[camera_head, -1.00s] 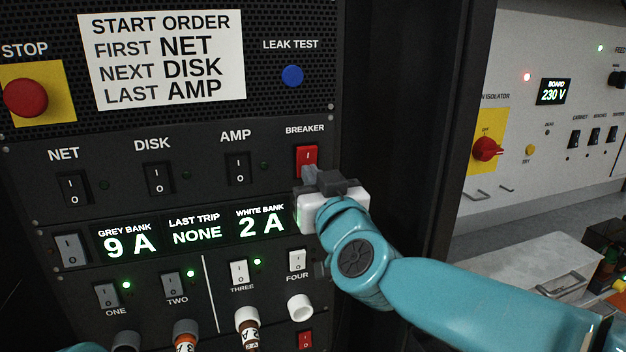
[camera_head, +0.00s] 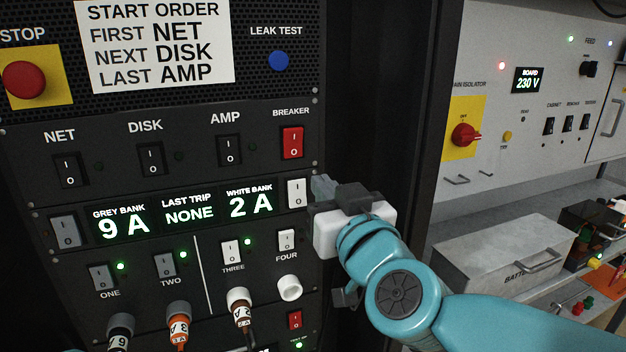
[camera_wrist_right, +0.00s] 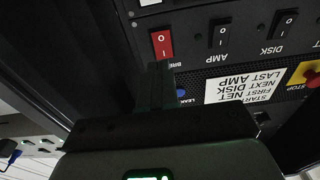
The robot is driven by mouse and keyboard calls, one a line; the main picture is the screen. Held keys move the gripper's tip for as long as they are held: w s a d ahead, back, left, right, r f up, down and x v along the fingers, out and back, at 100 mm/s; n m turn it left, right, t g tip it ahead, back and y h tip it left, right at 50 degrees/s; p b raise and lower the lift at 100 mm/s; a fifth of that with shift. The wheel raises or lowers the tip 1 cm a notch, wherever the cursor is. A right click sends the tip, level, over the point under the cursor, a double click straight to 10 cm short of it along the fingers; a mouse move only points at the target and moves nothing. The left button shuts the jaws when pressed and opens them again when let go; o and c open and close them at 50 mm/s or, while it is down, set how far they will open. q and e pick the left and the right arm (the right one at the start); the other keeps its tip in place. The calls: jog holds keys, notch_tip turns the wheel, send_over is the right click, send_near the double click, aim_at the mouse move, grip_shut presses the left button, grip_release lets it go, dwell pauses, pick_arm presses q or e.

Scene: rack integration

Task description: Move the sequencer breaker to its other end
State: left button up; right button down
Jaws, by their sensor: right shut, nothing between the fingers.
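The sequencer breaker (camera_head: 292,142) is a red rocker marked I and O, under the BREAKER label at the right end of the NET, DISK and AMP row. I cannot tell for sure which end is pressed in. My right gripper (camera_head: 324,188) is shut and empty, below and to the right of the breaker and apart from it, beside the rack's right edge. In the right wrist view the breaker (camera_wrist_right: 162,43) appears upside down, just beyond the shut fingers (camera_wrist_right: 155,85). My left gripper is not in view.
A white rocker (camera_head: 297,192) sits below the breaker, close to my right fingertips. The blue leak test button (camera_head: 279,61) is above. A red stop button (camera_head: 24,80) is at the far left. Plugged cables line the bottom. A grey board (camera_head: 540,90) stands at the right.

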jog(key=d+f+m+g+h, duration=0.15)
jog(key=f+g, duration=0.25)
jog(key=f, duration=1.4)
jog(key=d+f+g+h, duration=0.1)
jog(key=d+f+g, duration=0.25)
jog(key=f, duration=1.55)
jog(key=s+d+f+m+g, duration=0.1)
jog(key=s+f+g, duration=0.2)
jog(key=s+f, duration=0.45)
jog(key=s+d+f+m+g, duration=0.1)
jog(key=s+d+f+g, duration=0.2)
jog(key=f, duration=0.7)
jog(key=s+f+m+g, duration=0.2)
jog(key=s+f+g, duration=0.2)
jog(key=s, duration=1)
notch_tip(320, 180, down, 3)
jog(key=shift+a+f+y, duration=0.1)
jog(key=shift+a+y, duration=0.25)
